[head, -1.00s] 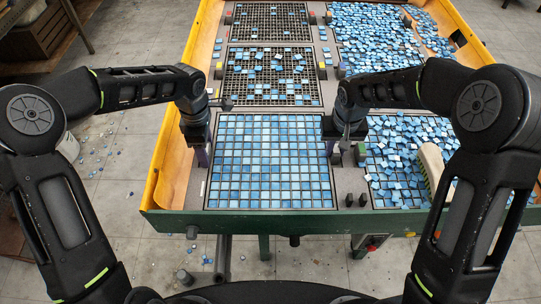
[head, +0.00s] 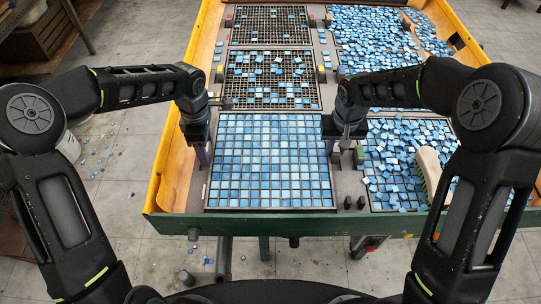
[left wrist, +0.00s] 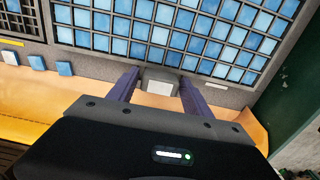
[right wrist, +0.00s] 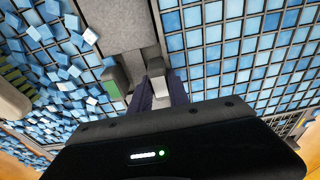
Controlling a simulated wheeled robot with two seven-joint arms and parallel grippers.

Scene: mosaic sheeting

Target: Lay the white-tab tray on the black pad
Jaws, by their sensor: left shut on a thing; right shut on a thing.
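The white-tab tray (head: 270,208) is a dark grid filled with blue tiles at the table's front left. My left gripper (head: 203,152) is shut on the tray's left tab; the pale tab (left wrist: 160,82) shows between its fingers in the left wrist view. My right gripper (head: 341,136) is at the tray's right side, shut on the other pale tab (right wrist: 160,86), seen in the right wrist view. The tray looks level; I cannot tell whether it touches what is below it. I cannot make out the black pad, and the tray hides the surface beneath it.
A yellow-tab tray (head: 232,80), partly filled, lies just behind, with another (head: 240,25) further back. A bed of loose blue tiles (head: 400,165) with a green tab (head: 359,156) is at the right. The table (head: 175,224) has a green front edge and yellow sides.

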